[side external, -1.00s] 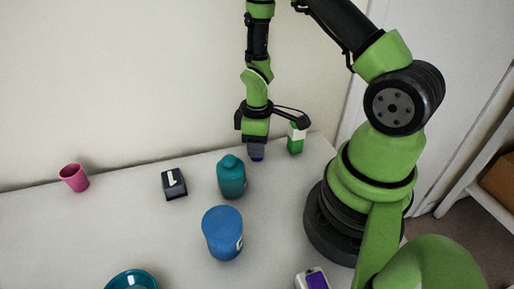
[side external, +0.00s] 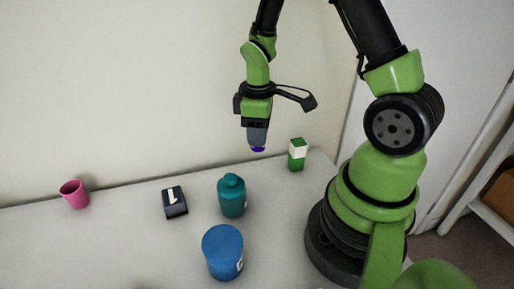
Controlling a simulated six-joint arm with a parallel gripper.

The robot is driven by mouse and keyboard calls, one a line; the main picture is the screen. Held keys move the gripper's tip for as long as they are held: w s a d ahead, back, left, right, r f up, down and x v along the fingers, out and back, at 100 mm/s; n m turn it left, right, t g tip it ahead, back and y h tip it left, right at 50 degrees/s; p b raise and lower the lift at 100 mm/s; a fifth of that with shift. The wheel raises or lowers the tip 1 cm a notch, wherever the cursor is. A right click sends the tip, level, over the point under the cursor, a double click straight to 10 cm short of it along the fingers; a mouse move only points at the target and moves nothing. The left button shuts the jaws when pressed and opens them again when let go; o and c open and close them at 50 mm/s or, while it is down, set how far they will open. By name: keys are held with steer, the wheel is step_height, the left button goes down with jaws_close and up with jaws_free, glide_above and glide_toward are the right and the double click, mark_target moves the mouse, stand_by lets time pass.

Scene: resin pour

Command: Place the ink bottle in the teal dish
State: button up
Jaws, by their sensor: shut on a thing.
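My gripper (side external: 257,142) is above the back of the table, pointing down. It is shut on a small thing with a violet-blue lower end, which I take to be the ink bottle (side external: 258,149). Most of it is hidden between the fingers, and it hangs clear of the tabletop. The teal dish is not in view now; its rim showed at the bottom left edge of the earlier side view.
A teal bottle (side external: 232,197), a blue tub (side external: 222,253) and a black block with a white mark (side external: 174,202) stand mid-table. A pink cup (side external: 74,194) is at the left, a green-and-white carton (side external: 297,155) at the back right. The table's left front is bare.

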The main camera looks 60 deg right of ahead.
steer(key=shift+r, duration=0.8)
steer(key=w+a+n, duration=0.3)
steer(key=a+n, duration=0.5)
steer(key=a, duration=0.6)
steer(key=w+a+n, duration=0.4)
steer(key=a+n, duration=0.4)
steer(key=a, duration=0.5)
steer(key=s+a+n, duration=0.5)
steer(key=a, duration=0.5)
steer(key=f, duration=0.3)
steer(key=a+f, duration=0.1)
steer(key=f, duration=0.1)
steer(key=shift+s+a, duration=0.1)
steer(key=shift+s, duration=0.2)
steer(key=shift+f, duration=2.1)
steer(key=o, duration=0.9)
steer(key=shift+f, duration=0.1)
